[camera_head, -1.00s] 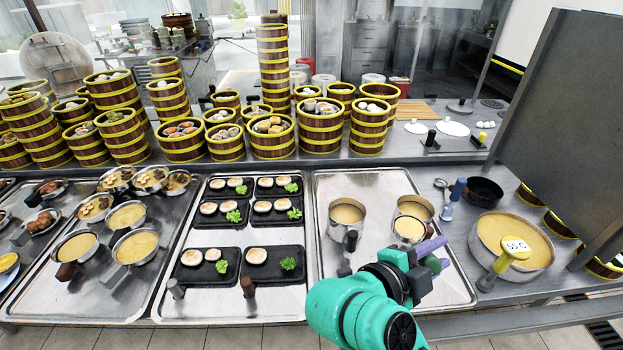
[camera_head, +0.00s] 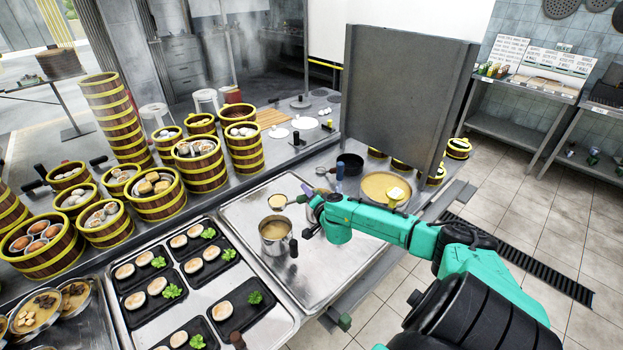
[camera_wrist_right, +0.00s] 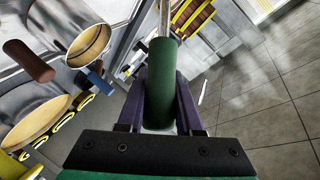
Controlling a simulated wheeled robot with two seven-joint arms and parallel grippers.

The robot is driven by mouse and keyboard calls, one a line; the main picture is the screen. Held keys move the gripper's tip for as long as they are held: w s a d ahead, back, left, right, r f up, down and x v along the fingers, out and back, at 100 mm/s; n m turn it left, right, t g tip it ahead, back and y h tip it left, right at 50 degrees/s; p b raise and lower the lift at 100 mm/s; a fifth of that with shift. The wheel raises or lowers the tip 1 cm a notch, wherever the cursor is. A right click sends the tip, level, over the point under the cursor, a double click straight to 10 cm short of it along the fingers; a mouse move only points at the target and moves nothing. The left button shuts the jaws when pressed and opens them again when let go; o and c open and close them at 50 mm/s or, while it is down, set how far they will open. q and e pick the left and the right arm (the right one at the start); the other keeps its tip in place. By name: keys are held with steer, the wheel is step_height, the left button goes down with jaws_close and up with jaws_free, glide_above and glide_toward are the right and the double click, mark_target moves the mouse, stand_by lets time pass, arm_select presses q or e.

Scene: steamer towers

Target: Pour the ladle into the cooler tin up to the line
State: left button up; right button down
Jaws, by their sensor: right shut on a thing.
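My right gripper (camera_head: 312,203) is shut on the green ladle handle (camera_wrist_right: 162,85), which stands between the fingers in the right wrist view. A small round bowl with tan liquid (camera_head: 277,201), apparently the ladle's, shows left of the gripper in the head view, behind a metal tin (camera_head: 275,247). That tin stands upright on the steel tray and holds tan liquid; its dark handle faces front. Any second tin beside it is hidden by my right arm. No fill line or temperature is legible on the tin. My left gripper is out of view.
A wide pan of tan liquid (camera_head: 378,182) with a yellow tag stands right of the tray (camera_head: 335,270). A black pan (camera_head: 350,163) is behind. Dark plates of buns (camera_head: 160,290) lie left. Steamer towers (camera_head: 243,150) line the back. The tray's front is clear.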

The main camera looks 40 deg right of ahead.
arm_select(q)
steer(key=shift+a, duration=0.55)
arm_select(e)
steer(key=shift+d+r, duration=0.35)
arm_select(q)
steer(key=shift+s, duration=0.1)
arm_select(e)
steer(key=shift+d, duration=0.1)
